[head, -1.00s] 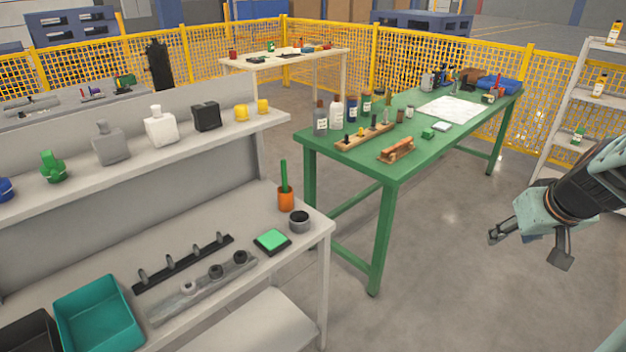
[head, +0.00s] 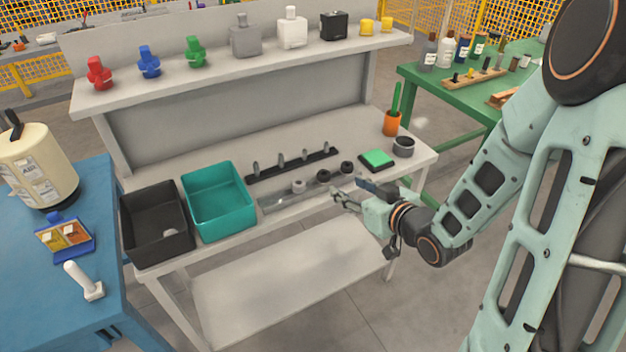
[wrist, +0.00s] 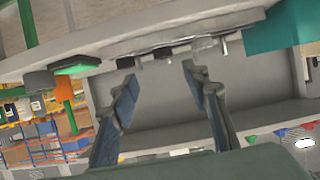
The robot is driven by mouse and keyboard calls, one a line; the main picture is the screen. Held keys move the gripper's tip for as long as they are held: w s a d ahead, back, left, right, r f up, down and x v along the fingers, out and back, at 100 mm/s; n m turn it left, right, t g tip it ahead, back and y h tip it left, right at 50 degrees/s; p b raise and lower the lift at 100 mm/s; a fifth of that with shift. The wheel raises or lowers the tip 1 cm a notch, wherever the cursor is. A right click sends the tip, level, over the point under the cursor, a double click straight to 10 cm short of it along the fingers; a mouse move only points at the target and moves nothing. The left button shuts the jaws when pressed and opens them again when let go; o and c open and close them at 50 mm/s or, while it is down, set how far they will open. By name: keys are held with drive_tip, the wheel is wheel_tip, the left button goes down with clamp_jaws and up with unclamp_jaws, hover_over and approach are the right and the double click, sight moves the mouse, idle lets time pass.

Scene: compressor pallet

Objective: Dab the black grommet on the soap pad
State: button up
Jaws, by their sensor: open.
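Three grommets sit in a row on a grey holder (head: 275,200) at the front of the white bench: a pale grey one, a dark grey one (head: 323,176) and, at the right end, a black grommet (head: 347,167). The soap pad (head: 377,158), green in a dark frame, lies right of them and also shows in the wrist view (wrist: 77,69). My gripper (head: 338,199) is open and empty at the bench's front edge, just in front of the holder. In the wrist view its fingers (wrist: 158,70) are apart; small dark shapes beyond them are too unclear to tell apart.
A black pegged rail (head: 292,164) stands behind the holder. A teal bin (head: 218,205) and a black bin (head: 155,225) are to the left. A grey cup (head: 403,147) and an orange pen cup (head: 391,124) stand at the right. A shelf (head: 240,62) spans above.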

sight(322, 173)
drive_tip(key=x, duration=1)
drive_tip(key=shift+w+a+r, duration=0.15)
drive_tip(key=shift+w+a, duration=0.1)
drive_tip(key=shift+a, duration=0.25)
drive_tip(key=c, duration=1)
